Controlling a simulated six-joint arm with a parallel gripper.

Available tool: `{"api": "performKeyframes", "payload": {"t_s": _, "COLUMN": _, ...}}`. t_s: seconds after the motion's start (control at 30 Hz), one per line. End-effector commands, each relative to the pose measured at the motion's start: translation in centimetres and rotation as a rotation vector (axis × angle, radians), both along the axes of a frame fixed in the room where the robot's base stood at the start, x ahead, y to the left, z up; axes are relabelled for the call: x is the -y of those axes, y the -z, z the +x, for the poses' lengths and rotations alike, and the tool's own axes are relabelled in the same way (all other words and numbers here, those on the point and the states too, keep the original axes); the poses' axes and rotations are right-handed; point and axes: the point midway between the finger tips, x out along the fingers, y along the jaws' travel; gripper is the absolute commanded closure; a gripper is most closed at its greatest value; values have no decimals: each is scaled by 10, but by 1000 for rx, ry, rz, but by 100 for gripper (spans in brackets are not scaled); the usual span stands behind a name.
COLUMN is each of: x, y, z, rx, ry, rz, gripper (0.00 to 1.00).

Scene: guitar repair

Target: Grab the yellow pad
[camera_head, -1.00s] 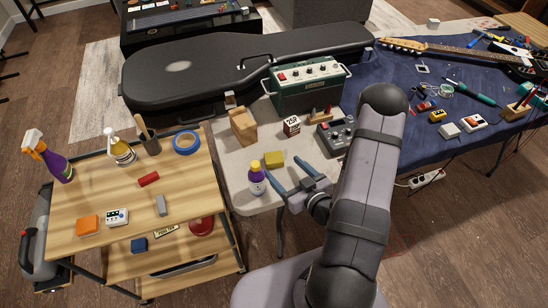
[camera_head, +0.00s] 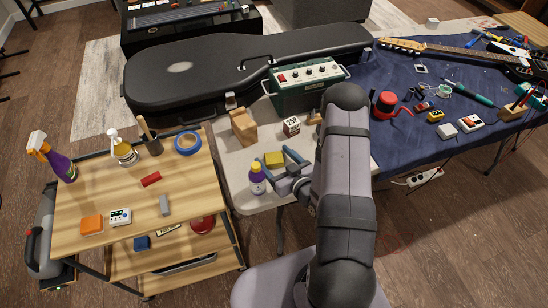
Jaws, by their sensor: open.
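The yellow pad (camera_head: 273,159) is a small yellow block on the pale table, behind and right of the purple bottle with a yellow cap (camera_head: 257,180). My gripper (camera_head: 276,158) is open, with its two blue fingers pointing away from the camera. One finger is near the left side of the pad and the other near its right side. The pad appears between or just ahead of the fingertips. I cannot tell the gripper's height above the table or whether it touches the pad.
A wooden block (camera_head: 243,127) and a small white box (camera_head: 291,126) stand behind the pad. A green amplifier (camera_head: 306,85) is farther back. The bottle stands close to the left finger. A wooden cart (camera_head: 120,215) is at the left.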

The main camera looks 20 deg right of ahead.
Motion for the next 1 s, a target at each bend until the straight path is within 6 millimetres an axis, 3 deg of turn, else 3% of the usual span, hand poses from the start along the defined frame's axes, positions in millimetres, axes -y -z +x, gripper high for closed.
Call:
{"api": "performKeyframes", "payload": {"t_s": 0.3, "x": -1, "y": 2, "z": 5, "rx": 0, "ry": 0, "rz": 0, "gripper": 27}}
{"api": "performKeyframes", "payload": {"t_s": 0.47, "x": -1, "y": 2, "z": 5, "rx": 0, "ry": 0, "rz": 0, "gripper": 63}}
{"api": "performKeyframes", "payload": {"t_s": 0.5, "x": -1, "y": 2, "z": 5, "rx": 0, "ry": 0, "rz": 0, "gripper": 65}}
{"api": "performKeyframes", "payload": {"t_s": 1.0, "x": -1, "y": -2, "z": 5, "rx": 1, "ry": 0, "rz": -1, "gripper": 65}}
